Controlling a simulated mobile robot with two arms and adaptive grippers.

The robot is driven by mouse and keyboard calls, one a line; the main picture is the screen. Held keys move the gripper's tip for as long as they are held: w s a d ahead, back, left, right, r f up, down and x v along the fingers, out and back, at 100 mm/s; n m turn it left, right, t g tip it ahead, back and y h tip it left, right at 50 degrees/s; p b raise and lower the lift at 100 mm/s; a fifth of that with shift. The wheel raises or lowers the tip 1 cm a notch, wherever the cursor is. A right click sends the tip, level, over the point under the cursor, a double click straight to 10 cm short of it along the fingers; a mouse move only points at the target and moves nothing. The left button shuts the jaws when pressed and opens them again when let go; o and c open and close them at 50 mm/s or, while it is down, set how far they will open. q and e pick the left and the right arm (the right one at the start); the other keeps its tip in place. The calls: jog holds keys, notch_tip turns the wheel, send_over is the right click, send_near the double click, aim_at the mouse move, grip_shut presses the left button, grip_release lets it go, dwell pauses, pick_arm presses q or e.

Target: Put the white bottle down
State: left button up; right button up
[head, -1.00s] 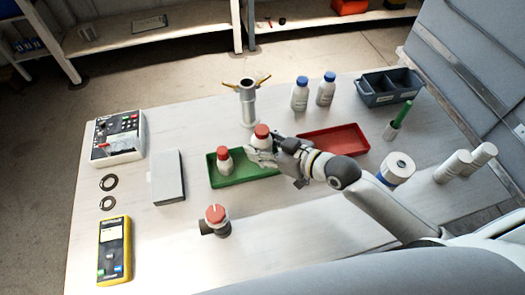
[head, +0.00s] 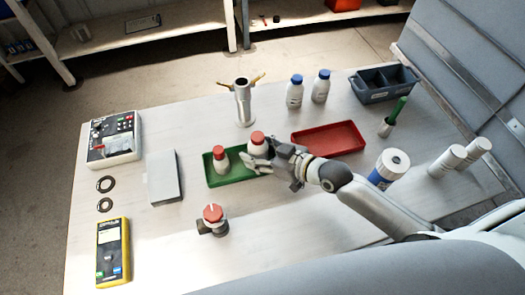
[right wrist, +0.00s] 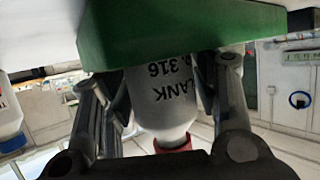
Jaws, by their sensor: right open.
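A white bottle with a red cap (head: 257,138) is upright at the right part of the green tray (head: 226,183). My right gripper (head: 257,157) is open around it, coming in from the right. In the right wrist view, which is upside down, the white bottle (right wrist: 163,95) with dark lettering on its label is between the two spread fingers (right wrist: 160,105). Its base is hidden behind the wall of the green tray (right wrist: 180,30). A second red-capped white bottle (head: 220,162) stands at the left in the same tray. My left gripper is not in view.
An empty red tray (head: 328,140) lies to the right. Two blue-capped bottles (head: 295,95) and a metal stand (head: 243,105) are behind. A red-topped valve (head: 212,216) stands in front of the green tray. A grey box (head: 164,178) lies left.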

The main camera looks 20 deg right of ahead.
jog(key=b+v, duration=0.1)
jog(key=v, duration=0.9)
jog(key=shift+s+d+r, duration=0.1)
jog(key=shift+s+d, duration=0.1)
jog(key=shift+d, duration=0.05)
jog(key=shift+s+d+r, duration=0.4)
jog(key=shift+s, duration=0.1)
